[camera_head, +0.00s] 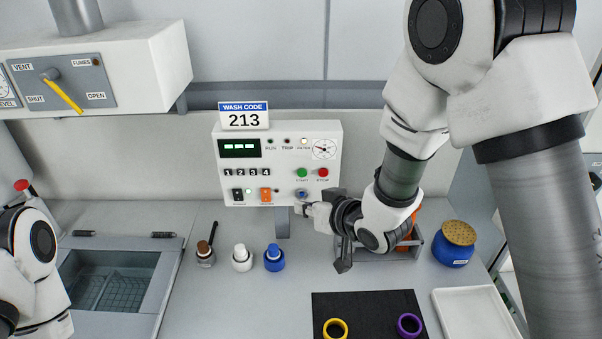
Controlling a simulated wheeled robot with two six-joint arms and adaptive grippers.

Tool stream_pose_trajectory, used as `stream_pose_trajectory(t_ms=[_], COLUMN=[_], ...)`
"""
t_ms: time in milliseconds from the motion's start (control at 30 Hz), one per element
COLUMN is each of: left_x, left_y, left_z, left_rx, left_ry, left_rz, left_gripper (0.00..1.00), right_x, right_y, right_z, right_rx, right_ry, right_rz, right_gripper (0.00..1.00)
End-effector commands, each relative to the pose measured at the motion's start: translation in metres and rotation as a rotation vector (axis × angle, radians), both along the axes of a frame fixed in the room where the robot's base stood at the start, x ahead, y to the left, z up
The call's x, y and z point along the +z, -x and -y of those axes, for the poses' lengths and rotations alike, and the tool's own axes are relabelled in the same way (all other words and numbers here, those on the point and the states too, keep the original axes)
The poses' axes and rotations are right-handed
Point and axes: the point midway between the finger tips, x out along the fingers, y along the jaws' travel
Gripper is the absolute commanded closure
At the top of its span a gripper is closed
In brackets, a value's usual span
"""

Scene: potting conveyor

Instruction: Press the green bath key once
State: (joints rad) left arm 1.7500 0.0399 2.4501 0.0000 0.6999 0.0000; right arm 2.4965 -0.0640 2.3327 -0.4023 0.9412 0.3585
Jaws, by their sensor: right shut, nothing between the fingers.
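The white control panel (284,140) stands at the back of the bench. Its round green key (302,173), with a small label that seems to read START, sits on the right half, left of a red key (323,172). The green key is uncovered in the head view. My right gripper (303,208) is shut and empty, at the panel's lower right edge, just under a small blue knob (301,193). It appears below the green key; I cannot tell whether it touches the panel. My left arm shows at the left edge, but its gripper is out of view.
A brown bottle (205,254), a white bottle (242,259) and a blue bottle (274,259) stand before the panel. A blue jar (455,247) is at right. A black mat (363,308) holds two rings. A sink (110,282) lies left, under a hood (130,62).

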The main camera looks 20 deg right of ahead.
Motion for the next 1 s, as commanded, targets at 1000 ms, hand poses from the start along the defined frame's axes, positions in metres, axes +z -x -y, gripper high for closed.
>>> stream_pose_trajectory(t_ms=[1000], left_x=[0.016], left_y=[0.0], left_z=[0.0], left_rx=[0.0], left_ry=[0.0], left_rz=[0.0], left_gripper=[1.0], right_x=[0.0], right_y=[-0.076], right_z=[0.022], right_rx=[-0.001], right_ry=[0.001], right_rz=[0.0], right_gripper=[1.0])
